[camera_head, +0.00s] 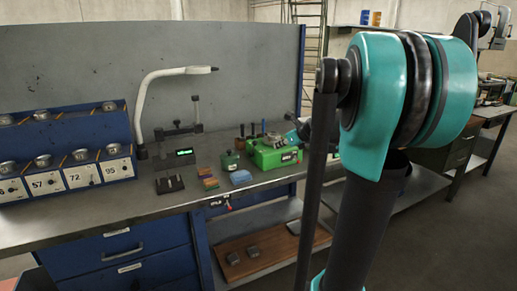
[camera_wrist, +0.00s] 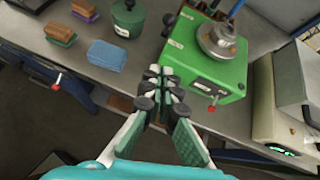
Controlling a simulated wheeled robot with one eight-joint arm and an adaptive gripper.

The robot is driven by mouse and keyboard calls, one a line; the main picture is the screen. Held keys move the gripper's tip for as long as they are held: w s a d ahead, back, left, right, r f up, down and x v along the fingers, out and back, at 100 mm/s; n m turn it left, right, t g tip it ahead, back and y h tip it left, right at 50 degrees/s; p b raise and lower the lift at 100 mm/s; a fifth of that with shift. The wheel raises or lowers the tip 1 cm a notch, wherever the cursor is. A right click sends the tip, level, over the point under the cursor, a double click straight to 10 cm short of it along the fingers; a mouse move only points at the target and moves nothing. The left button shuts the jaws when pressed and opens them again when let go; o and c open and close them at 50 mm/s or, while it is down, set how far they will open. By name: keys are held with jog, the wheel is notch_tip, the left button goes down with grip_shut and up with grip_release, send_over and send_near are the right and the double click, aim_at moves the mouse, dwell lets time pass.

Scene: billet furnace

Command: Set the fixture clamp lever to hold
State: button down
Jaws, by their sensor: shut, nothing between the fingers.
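A green box-shaped fixture (camera_head: 275,157) with a round metal part on top stands near the front edge of the bench. In the wrist view the green fixture (camera_wrist: 200,68) has a small red-tipped lever (camera_wrist: 212,104) at its front, pointing toward the bench edge. Another red-tipped lever (camera_wrist: 57,80) shows at the bench front edge, left in the wrist view. I cannot tell from labels which is the clamp lever. My gripper (camera_wrist: 160,74) is shut and empty, left of the fixture and apart from the red tip.
A green lidded pot (camera_wrist: 128,18), a blue block (camera_wrist: 107,55) and brown blocks (camera_wrist: 60,32) lie left of the fixture. A white curved lamp (camera_head: 150,95) and a rack of weights (camera_head: 70,150) stand farther left. A grey-and-white machine (camera_wrist: 290,100) is at right.

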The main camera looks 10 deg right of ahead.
jog(key=shift+w+r+m, duration=0.1)
jog(key=shift+r+m, duration=0.2)
jog(key=w+r+x, duration=0.1)
jog(key=r+x, duration=0.1)
jog(key=x, duration=1)
jog(key=shift+w+a, duration=0.5)
jog(key=shift+w, duration=0.05)
jog(key=shift+w, duration=0.1)
